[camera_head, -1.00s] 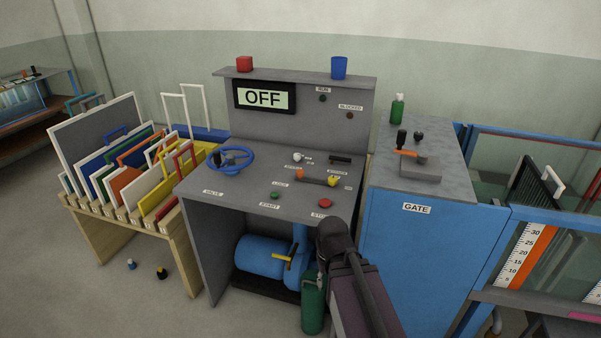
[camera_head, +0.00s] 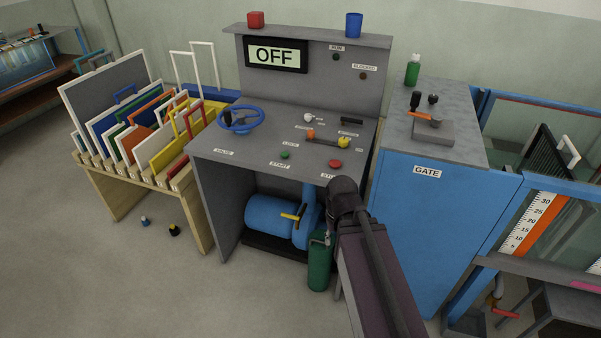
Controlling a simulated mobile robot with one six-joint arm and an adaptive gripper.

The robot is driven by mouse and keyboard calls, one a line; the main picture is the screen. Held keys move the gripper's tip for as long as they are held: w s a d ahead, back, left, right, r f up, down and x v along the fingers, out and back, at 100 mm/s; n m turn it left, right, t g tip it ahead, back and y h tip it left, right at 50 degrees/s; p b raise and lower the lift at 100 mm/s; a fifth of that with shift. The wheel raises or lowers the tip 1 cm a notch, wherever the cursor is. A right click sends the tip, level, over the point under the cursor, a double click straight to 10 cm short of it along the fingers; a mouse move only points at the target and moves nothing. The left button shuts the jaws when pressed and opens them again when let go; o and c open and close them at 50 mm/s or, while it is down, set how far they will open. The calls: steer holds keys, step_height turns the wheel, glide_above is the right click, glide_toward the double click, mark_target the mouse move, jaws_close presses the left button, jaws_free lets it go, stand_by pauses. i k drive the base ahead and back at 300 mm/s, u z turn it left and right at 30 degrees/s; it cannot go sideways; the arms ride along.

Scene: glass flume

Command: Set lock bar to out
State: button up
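On the grey sloping console (camera_head: 230,150), a small dark bar (camera_head: 326,140) runs between an orange knob (camera_head: 310,134) and a yellow knob (camera_head: 344,142). The label LOCK (camera_head: 290,144) is just left of it; the small labels around the bar are too small to read surely. I take this as the lock bar, but cannot tell its setting. My arm rises from the bottom, and its dark joint (camera_head: 346,196) is in front of the console's front edge, right of centre.
The console has a blue valve wheel (camera_head: 241,119), a green START button (camera_head: 285,155), a red STOP button (camera_head: 335,164) and a display (camera_head: 275,55) reading OFF. The blue GATE cabinet (camera_head: 420,220) stands right, a rack of panels (camera_head: 90,166) left. Floor is free at front left.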

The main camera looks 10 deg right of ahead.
mark_target(311, 133)
steer(key=k, duration=1.35)
steer(key=z, duration=0.5)
steer(key=i, duration=1.9)
steer(key=u, duration=0.45)
steer(key=i, duration=0.4)
steer(key=u, duration=0.35)
